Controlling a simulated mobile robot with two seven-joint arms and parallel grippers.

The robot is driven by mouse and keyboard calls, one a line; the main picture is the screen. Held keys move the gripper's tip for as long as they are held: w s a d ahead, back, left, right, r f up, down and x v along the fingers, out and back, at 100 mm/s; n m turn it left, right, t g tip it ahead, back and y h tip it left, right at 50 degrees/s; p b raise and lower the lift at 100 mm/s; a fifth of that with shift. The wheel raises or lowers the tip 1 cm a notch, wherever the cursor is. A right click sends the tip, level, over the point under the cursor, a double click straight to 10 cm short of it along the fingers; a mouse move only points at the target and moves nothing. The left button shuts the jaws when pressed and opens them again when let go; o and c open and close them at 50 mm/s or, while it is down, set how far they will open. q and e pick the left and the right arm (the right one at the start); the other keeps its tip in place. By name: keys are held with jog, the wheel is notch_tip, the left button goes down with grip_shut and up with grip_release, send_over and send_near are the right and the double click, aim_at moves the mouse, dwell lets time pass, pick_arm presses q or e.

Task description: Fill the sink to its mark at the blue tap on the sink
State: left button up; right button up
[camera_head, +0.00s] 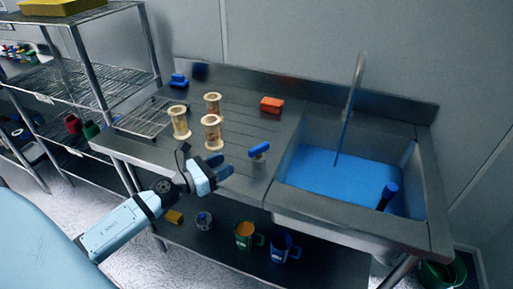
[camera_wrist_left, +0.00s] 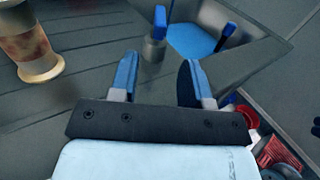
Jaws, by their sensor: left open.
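The blue tap (camera_head: 259,149) has a blue lever on a grey metal base and stands on the counter just left of the sink. In the left wrist view the tap (camera_wrist_left: 160,24) is ahead of and between my fingers. The steel sink (camera_head: 425,185) holds blue water (camera_head: 325,172); a thin blue stream runs down from the tall spout (camera_head: 357,70). A dark blue upright post (camera_head: 387,198) stands in the water; I cannot make out a mark. My left gripper (camera_head: 221,167) is open and empty, left of the tap and apart from it. My right gripper is not in view.
Mugs (camera_head: 245,235) stand on the shelf below. A wire rack (camera_head: 75,85) is at left. The counter around the tap is clear.

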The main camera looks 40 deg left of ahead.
aim_at(249, 152)
pick_arm(q)
jog(key=p+x, duration=0.3)
jog(key=x, duration=0.8)
jog(key=shift+r, duration=0.1)
jog(key=shift+w+d, duration=0.15)
jog(key=shift+w, duration=0.35)
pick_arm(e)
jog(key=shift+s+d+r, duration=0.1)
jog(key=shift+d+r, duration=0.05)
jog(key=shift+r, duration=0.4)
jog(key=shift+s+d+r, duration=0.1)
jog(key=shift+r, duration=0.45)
